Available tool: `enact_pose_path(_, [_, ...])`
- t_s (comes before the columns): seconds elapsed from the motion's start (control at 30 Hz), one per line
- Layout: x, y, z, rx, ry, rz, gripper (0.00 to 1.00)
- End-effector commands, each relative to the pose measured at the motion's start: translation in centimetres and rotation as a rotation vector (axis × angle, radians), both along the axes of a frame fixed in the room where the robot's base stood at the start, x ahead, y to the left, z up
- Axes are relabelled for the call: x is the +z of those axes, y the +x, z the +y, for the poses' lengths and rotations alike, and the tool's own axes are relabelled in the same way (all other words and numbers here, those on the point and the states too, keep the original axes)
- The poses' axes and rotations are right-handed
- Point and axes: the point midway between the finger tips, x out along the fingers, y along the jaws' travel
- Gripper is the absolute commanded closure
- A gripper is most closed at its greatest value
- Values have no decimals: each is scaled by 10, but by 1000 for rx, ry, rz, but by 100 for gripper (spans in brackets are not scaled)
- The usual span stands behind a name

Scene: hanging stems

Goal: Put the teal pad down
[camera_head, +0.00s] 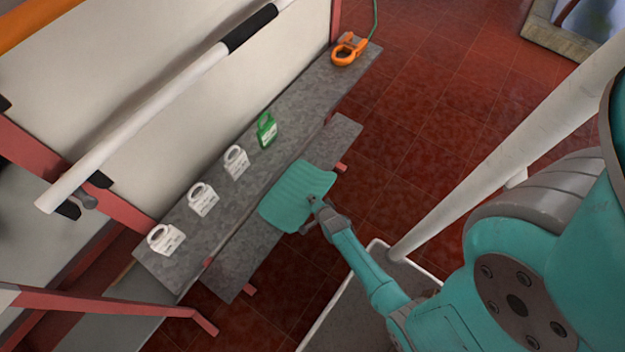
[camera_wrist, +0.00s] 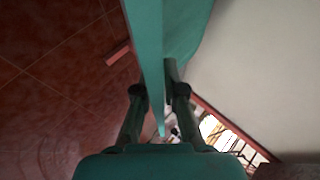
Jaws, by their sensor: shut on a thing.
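The teal pad (camera_head: 297,194) is a ribbed, slightly curved square in the head view. My gripper (camera_head: 313,210) is shut on its near right edge. The pad is over the lower grey shelf plank, beside the upper plank; I cannot tell whether it touches the shelf. In the wrist view the pad (camera_wrist: 148,50) shows nearly edge-on, running up between the two fingers of my gripper (camera_wrist: 160,92). The pad hides part of the plank below it.
The upper grey plank (camera_head: 300,90) bears several white tags (camera_head: 203,199), a green tag (camera_head: 266,130) and an orange clamp-like thing (camera_head: 348,49). The lower plank (camera_head: 235,262) has bare room at both ends. A white rail (camera_head: 150,115) runs above. Red tiles (camera_head: 430,90) lie right.

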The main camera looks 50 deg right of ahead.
Motion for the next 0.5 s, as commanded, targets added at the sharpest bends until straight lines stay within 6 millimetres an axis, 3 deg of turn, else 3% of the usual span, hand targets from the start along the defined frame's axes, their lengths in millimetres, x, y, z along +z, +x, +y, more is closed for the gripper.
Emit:
enact_pose_path(0.17, [-15, 0, 0, 0, 1, 0, 100])
enact_pose_path(0.5, [-17, 0, 0, 0, 1, 0, 100])
